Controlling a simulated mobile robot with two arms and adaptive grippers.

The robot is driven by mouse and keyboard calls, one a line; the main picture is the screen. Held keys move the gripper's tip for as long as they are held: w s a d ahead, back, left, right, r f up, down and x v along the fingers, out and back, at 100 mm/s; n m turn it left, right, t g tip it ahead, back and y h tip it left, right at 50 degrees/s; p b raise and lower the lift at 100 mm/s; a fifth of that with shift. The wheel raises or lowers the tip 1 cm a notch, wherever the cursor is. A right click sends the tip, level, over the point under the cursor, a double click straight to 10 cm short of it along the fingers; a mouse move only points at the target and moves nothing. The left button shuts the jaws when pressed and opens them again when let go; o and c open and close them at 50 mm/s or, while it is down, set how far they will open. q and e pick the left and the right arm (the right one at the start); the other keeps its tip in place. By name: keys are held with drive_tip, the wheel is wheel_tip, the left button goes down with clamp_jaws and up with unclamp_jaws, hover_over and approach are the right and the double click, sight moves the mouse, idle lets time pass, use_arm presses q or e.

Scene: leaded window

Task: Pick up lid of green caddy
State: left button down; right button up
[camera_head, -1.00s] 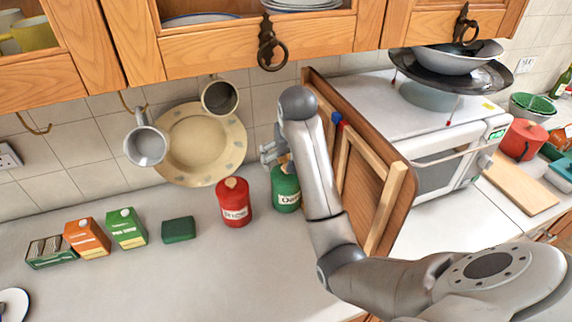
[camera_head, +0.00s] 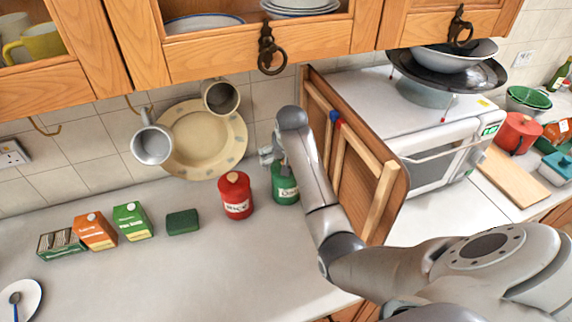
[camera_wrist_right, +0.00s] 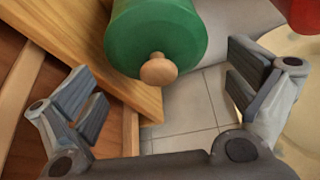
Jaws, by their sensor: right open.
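The green caddy (camera_head: 285,190) stands on the counter, partly hidden behind my right arm in the head view. In the right wrist view its green lid (camera_wrist_right: 157,35) with a round wooden knob (camera_wrist_right: 158,69) faces the camera. My right gripper (camera_wrist_right: 158,85) is open, with one finger on each side of the knob and apart from it. In the head view the right gripper (camera_head: 270,154) shows small beside the caddy's top, mostly hidden by my arm. My left gripper is not in view.
A red caddy (camera_head: 236,196) stands just left of the green one. A wooden board with a frame (camera_head: 350,165) leans close on the right, by the microwave (camera_head: 440,155).

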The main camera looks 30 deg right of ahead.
drive_tip(key=shift+w+d+f, duration=0.1)
drive_tip(key=shift+w+f, duration=0.05)
drive_tip(key=shift+f, duration=0.25)
drive_tip(key=c, duration=1.1)
drive_tip(key=shift+r, duration=0.1)
drive_tip(key=shift+c, duration=0.5)
drive_tip(key=shift+s, duration=0.2)
drive_tip(key=shift+c, duration=0.5)
